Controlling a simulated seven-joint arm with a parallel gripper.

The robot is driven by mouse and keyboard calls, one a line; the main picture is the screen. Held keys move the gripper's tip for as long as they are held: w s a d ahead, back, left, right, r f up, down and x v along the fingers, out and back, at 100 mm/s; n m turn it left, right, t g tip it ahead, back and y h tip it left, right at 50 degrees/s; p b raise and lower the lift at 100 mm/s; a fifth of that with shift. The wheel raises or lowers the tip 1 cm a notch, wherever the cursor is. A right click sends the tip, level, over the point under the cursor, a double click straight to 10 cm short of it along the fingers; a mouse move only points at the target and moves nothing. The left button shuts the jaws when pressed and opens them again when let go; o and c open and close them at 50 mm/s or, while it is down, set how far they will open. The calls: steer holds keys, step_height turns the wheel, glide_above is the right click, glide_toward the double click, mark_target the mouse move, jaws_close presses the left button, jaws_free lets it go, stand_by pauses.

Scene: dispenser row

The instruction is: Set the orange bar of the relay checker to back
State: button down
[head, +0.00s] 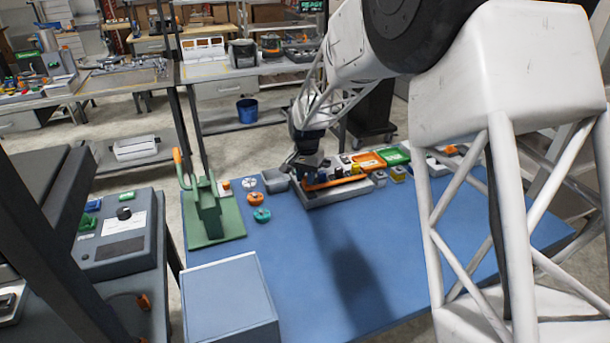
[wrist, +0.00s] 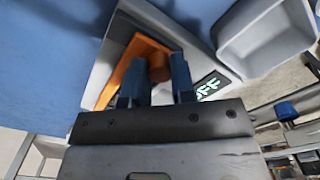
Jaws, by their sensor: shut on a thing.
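The relay checker (head: 345,194) is a low grey box on the blue bench, seen in the head view below my arm. Its orange bar (head: 338,182) runs along its top, roughly left to right. My gripper (head: 304,172) is over the checker's left end, shut on the bar's end. In the wrist view, my gripper's blue fingers (wrist: 157,88) stand on either side of a round orange part of the bar (wrist: 136,60). A dark panel with green letters, apparently OFF (wrist: 208,86), is beside the right finger. The fingers hide part of the bar.
A grey bin (head: 275,181) stands just left of the checker. Orange and teal round parts (head: 262,215) and a green lever press (head: 208,212) are further left. Orange and green trays (head: 391,156) lie behind. The bench front is clear beside a blue box (head: 230,300).

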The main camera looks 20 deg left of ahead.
steer(key=shift+s+d, duration=0.35)
steer(key=c, duration=1.2)
jaws_free()
steer(key=shift+r, duration=0.1)
steer(key=shift+r, duration=3.8)
steer(key=shift+d, duration=0.15)
